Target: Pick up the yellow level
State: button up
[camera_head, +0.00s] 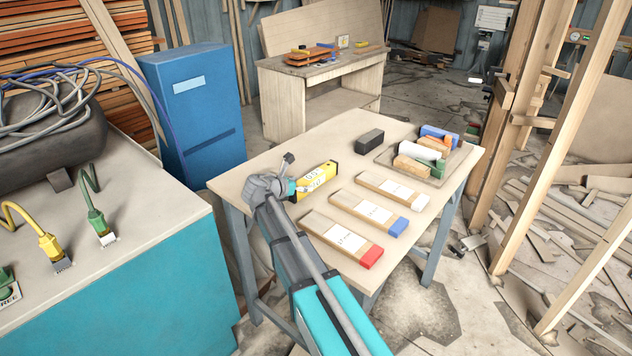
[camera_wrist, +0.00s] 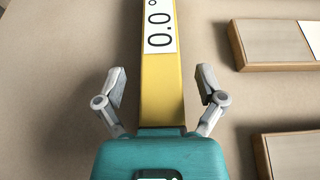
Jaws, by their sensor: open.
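The yellow level (camera_head: 318,178) lies on the wooden table (camera_head: 318,133), with a white label on its face. In the wrist view the level (camera_wrist: 160,85) runs up the middle of the picture, with part of the label reading 0.0°. My gripper (camera_wrist: 161,84) is open, with one finger on each side of the level and a visible gap on both sides. In the head view my gripper (camera_head: 290,178) is at the level's near left end. The teal body of my gripper hides the level's lower end in the wrist view.
Wooden blocks with white labels and red (camera_head: 371,257), blue (camera_head: 399,228) and white (camera_head: 420,202) ends lie right of the level. A black block (camera_head: 369,141) and a tray (camera_head: 386,158) of coloured blocks are farther back. A teal bench (camera_head: 125,285) with cables stands left.

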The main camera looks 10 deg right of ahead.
jog(key=shift+c, duration=0.2)
grip_shut()
dwell(0.4)
jog(key=shift+r, duration=0.1)
notch_tip(320, 180, up, 3)
jog(key=p, duration=0.3)
jog(key=shift+f, duration=0.2)
jog(key=s+a+r+p, duration=0.1)
jog(key=r+p, duration=0.1)
jog(key=s+a+r+p, duration=0.1)
jog(key=r+p, duration=0.1)
jog(key=s+a+r+p, duration=0.1)
jog(key=s+r+p, duration=0.1)
jog(key=shift+r+p, duration=0.35)
jog(key=shift+r, duration=0.05)
jog(key=s+d+p+v, duration=0.1)
jog(key=s+p+v, duration=0.1)
jog(key=v, duration=0.7)
jog(key=shift+p, duration=0.7)
jog(key=shift+f, duration=0.1)
